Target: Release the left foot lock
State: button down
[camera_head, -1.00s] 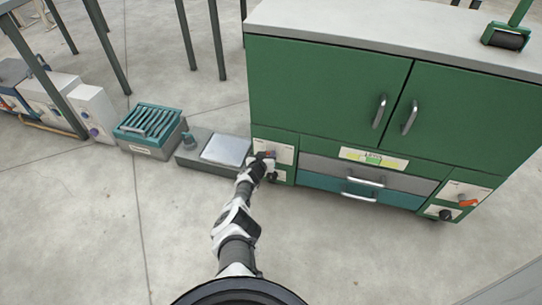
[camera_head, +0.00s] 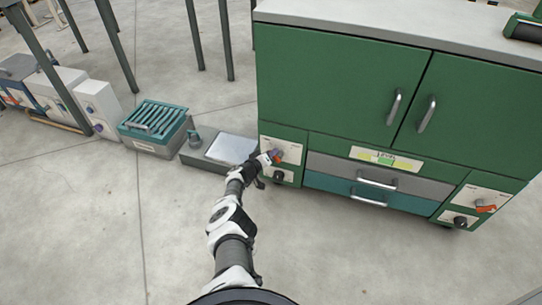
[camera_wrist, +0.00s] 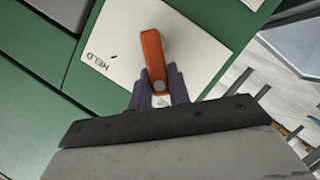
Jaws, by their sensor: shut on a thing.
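The left foot lock is an orange lever (camera_wrist: 153,58) on a white plate (camera_wrist: 125,45) at the lower left of the green cabinet (camera_head: 335,85). The plate bears the word "HELD" in the wrist view. My gripper (camera_wrist: 158,92) is shut on the lever's end, with its dark purple fingers on either side. In the head view my gripper (camera_head: 268,159) is at the left plate, and the orange lever (camera_head: 276,154) shows just beyond it. A black knob (camera_head: 279,176) sits below it on the same panel.
The matching right panel has an orange lever (camera_head: 485,206) and a black knob (camera_head: 460,221). Two drawers (camera_head: 370,190) lie between the panels. A grey unit with a pale plate (camera_head: 231,148) and a teal slatted box (camera_head: 155,125) stand left. The floor in front is clear.

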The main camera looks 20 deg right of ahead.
jog(key=shift+w+r, duration=0.1)
jog(key=c, duration=1.3)
grip_release()
jog(key=shift+a, duration=0.1)
jog(key=shift+p+v, duration=6.05)
jog(key=shift+v, duration=0.8)
